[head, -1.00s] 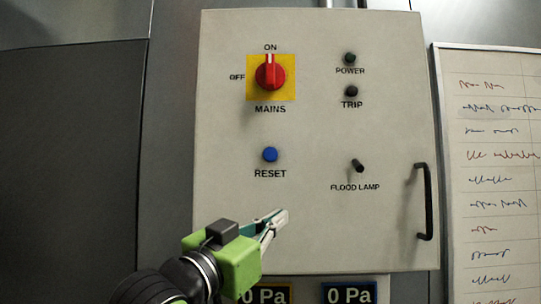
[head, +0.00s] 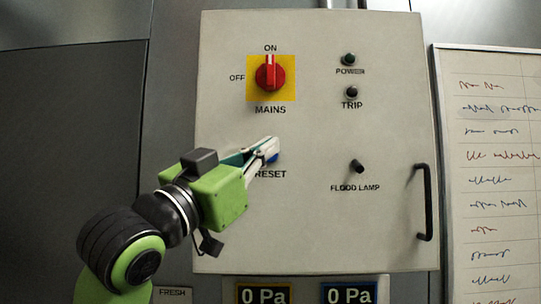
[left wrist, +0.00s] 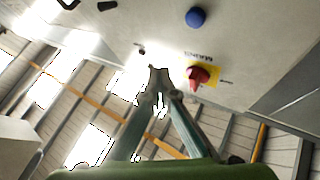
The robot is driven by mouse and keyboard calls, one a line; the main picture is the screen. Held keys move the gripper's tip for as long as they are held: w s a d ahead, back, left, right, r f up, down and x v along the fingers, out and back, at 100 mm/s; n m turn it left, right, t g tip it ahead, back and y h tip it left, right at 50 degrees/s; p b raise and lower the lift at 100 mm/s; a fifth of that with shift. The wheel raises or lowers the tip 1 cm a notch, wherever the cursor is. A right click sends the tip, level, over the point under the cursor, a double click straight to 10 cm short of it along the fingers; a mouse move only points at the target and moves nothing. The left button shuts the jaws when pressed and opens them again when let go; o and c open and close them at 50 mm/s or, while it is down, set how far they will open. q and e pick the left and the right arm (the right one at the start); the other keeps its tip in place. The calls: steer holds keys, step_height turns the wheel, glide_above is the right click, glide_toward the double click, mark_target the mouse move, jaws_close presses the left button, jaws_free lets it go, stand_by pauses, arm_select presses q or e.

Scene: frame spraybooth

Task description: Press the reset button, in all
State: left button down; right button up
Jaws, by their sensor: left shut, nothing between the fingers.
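The blue reset button (head: 273,157) is on the grey control panel (head: 310,220), above the RESET label. In the head view my left gripper (head: 270,144) is shut and empty, its fingertips overlapping the upper left of the button and hiding part of it. In the left wrist view the blue button (left wrist: 196,17) shows whole near the top, and the closed fingertips (left wrist: 158,72) appear apart from it, lower and to its left. I cannot see contact with the button. My right gripper is not in view.
The red mains switch (head: 270,74) on its yellow plate points to ON, above the button. The flood lamp switch (head: 357,166) and black door handle (head: 425,202) are to the right. The power lamp (head: 349,59) and trip lamp (head: 352,92) look dark. Pressure displays (head: 263,294) sit below.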

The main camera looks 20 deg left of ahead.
arm_select(q)
steer(key=w+a+p, duration=0.1)
steer(key=w+a, duration=0.1)
steer(key=w, duration=0.6)
steer(key=shift+a+p, duration=0.15)
steer(key=shift+p, duration=0.2)
steer(key=shift+w, duration=0.1)
stand_by(1.0)
steer(key=shift+w+a, duration=0.1)
steer(key=shift+w, duration=0.15)
steer(key=shift+w+a+p, duration=0.15)
steer(key=shift+w+p, duration=0.35)
steer(key=shift+p, duration=0.1)
stand_by(0.6)
steer(key=shift+s, duration=0.2)
steer(key=shift+s+d, duration=0.25)
steer(key=shift+s, duration=0.4)
